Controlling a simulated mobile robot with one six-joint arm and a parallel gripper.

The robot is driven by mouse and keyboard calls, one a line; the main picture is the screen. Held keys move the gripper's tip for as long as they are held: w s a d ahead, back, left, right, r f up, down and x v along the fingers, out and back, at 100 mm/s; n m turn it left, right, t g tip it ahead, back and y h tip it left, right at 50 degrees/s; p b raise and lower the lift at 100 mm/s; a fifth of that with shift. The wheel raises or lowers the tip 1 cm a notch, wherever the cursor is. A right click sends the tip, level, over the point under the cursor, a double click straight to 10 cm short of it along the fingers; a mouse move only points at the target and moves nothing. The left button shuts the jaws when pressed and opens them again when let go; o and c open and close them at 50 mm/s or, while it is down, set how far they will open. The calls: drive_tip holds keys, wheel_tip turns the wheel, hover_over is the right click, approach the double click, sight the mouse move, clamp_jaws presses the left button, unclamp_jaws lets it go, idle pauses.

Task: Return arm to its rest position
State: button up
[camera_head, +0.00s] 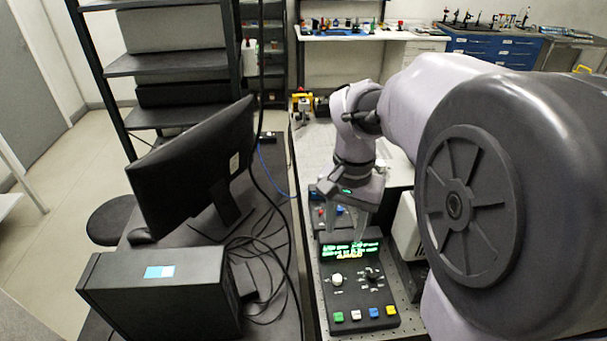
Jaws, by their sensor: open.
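My arm reaches in from the right side of the head view and bends down over the bench. My gripper (352,222) points down, with its fingers partly see-through or blurred against the background. It is open, and I see nothing between the fingers. It is just above or behind a black control box (358,290) with a lit green display, knobs and coloured buttons. I cannot tell the exact gap between the fingers and the box. A second dark panel (318,213) with coloured buttons is partly hidden behind the gripper.
A monitor (195,165) and a black computer case (150,295) stand on the dark desk at left, with loose cables (262,265) beside them. A yellow-and-black device (303,103) stands farther back. A shelf rack (165,65) is at back left. Open floor (50,235) lies far left.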

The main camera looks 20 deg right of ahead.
drive_tip(key=s+a+n+t+y+b, duration=0.2)
drive_tip(key=s+a+n+t+b, duration=0.1)
drive_tip(key=s+a, duration=0.9)
drive_tip(key=a+r+n+t, duration=0.1)
drive_tip(key=a+t, duration=0.1)
drive_tip(key=a, duration=0.1)
drive_tip(key=shift+n+t+b, duration=0.4)
drive_tip(key=shift+d, duration=0.1)
clamp_jaws()
idle(0.3)
